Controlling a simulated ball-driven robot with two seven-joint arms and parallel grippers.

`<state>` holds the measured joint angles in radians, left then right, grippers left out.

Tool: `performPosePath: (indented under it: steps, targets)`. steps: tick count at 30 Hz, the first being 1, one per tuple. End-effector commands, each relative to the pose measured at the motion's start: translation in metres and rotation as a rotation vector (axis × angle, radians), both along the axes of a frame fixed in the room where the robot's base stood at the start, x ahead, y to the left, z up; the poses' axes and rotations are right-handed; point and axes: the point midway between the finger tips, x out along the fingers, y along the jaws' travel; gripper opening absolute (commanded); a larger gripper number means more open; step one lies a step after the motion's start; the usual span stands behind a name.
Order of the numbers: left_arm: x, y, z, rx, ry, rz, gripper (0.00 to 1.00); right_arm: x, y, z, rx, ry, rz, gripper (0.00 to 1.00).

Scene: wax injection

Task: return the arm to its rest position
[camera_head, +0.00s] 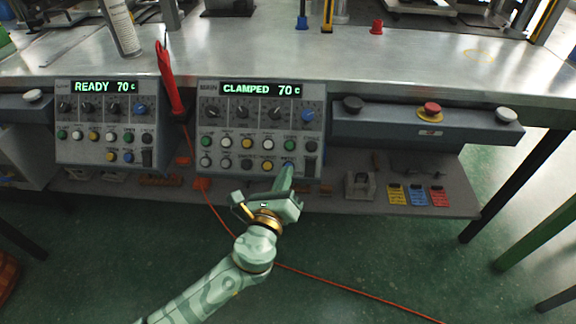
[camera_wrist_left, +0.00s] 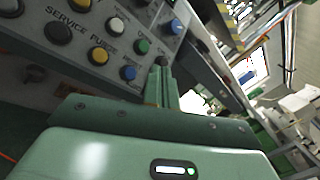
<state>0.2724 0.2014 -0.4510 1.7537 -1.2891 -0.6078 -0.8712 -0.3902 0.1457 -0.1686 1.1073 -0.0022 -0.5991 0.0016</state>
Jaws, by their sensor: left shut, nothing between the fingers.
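My left arm (camera_head: 200,294) reaches up from the bottom of the head view. Its gripper (camera_head: 288,170) is shut and empty, with the fingertips at the lower edge of the right control panel (camera_head: 222,172). The tips overlap the area of a blue button in the bottom row; I cannot tell whether they touch it. In the left wrist view the closed fingers (camera_wrist_left: 161,68) point at the panel, beside a blue button (camera_wrist_left: 128,73). The right panel's display (camera_head: 261,90) reads CLAMPED 70 c. My right gripper is not in view.
The left panel (camera_head: 75,150) reads READY 70 c. A red push-button (camera_head: 432,108) sits on the bar at right. A low shelf (camera_head: 330,204) with small parts lies beneath. Green floor (camera_head: 400,265) is open around my arm.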

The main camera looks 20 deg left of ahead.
Motion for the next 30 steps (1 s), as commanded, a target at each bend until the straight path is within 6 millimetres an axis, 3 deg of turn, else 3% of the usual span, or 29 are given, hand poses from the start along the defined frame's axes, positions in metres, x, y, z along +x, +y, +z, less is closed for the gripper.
performPosePath:
  steps: [16,19,20,23,25,27,29,30]
  targets:
    - [0.000,0.000,0.000,-0.005,0.000,0.000,0.00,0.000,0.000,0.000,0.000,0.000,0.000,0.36]
    - [0.001,-0.001,-0.003,-0.105,0.008,-0.015,0.00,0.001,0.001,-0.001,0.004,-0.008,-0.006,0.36]
    - [0.001,-0.002,-0.014,-0.188,0.038,-0.026,0.00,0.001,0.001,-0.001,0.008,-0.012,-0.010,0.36]
    - [0.000,0.008,-0.077,-0.497,0.200,-0.001,0.00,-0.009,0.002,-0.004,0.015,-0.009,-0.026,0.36]
    - [-0.016,0.018,-0.135,-0.706,0.331,0.067,0.00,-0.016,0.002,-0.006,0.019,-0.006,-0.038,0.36]
    - [-0.045,0.030,-0.194,-0.900,0.455,0.167,0.00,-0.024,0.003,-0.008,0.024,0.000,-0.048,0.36]
    - [-0.075,0.039,-0.240,-1.049,0.543,0.269,0.00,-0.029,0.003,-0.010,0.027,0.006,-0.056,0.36]
    - [-0.099,0.045,-0.269,-1.139,0.596,0.344,0.00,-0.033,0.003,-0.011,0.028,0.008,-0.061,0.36]
